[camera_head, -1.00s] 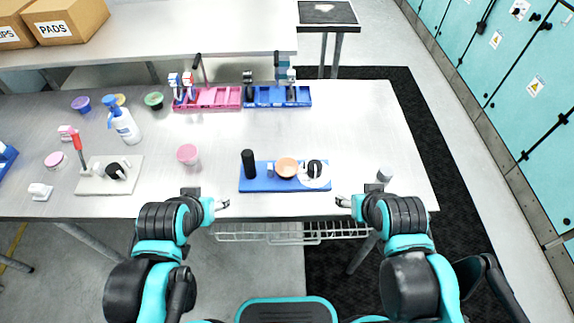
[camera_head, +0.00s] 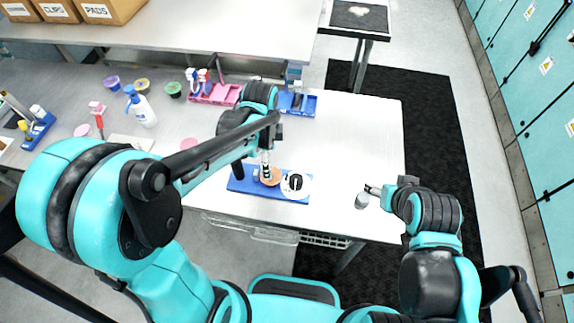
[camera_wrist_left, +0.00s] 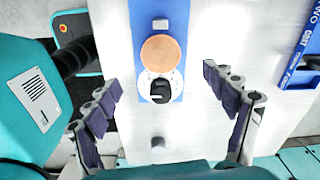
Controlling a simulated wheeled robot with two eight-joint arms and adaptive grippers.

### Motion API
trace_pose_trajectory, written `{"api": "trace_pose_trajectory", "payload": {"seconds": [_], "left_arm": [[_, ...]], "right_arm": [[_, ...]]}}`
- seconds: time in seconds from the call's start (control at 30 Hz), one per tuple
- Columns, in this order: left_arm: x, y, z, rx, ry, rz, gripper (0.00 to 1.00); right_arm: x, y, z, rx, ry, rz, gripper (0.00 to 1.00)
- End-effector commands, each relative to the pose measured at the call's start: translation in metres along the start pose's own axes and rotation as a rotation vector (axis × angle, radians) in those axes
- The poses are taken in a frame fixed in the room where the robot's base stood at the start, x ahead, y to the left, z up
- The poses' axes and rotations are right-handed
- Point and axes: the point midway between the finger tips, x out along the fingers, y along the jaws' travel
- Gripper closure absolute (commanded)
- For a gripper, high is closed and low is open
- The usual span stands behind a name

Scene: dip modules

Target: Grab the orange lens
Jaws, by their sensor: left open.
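The orange lens (camera_head: 271,176) is a round flat disc on the blue tray (camera_head: 240,184). In the left wrist view the orange lens (camera_wrist_left: 160,54) lies on the blue tray (camera_wrist_left: 176,16), next to a white disc with a black knob (camera_wrist_left: 157,88). My left gripper (camera_head: 266,164) is above the lens in the head view, partly covering it.
The white disc with black knob (camera_head: 296,185) sits at the tray's right end. Pink (camera_head: 214,94) and blue (camera_head: 298,103) racks stand at the back. A spray bottle (camera_head: 140,106) and small cups stand left. The right of the table is mostly clear.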

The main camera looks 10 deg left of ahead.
Motion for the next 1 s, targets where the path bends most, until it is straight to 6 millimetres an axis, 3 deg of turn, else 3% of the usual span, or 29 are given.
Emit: {"api": "trace_pose_trajectory", "payload": {"seconds": [0.17,0.7,0.97,1.0], "left_arm": [[0.010,-0.003,-0.003,0.075,-0.008,0.030,0.16],[0.080,-0.003,0.000,0.074,-0.008,0.029,0.16],[0.083,-0.002,0.000,0.073,-0.008,0.029,0.16],[0.082,-0.002,0.000,0.073,-0.008,0.029,0.21]], "right_arm": [[-0.003,0.000,-0.002,0.000,0.000,0.000,0.40],[0.012,0.000,0.009,0.000,0.000,0.000,0.40],[0.012,0.000,0.009,0.000,0.000,0.000,0.40],[0.012,0.000,0.009,0.000,0.000,0.000,0.40]]}}
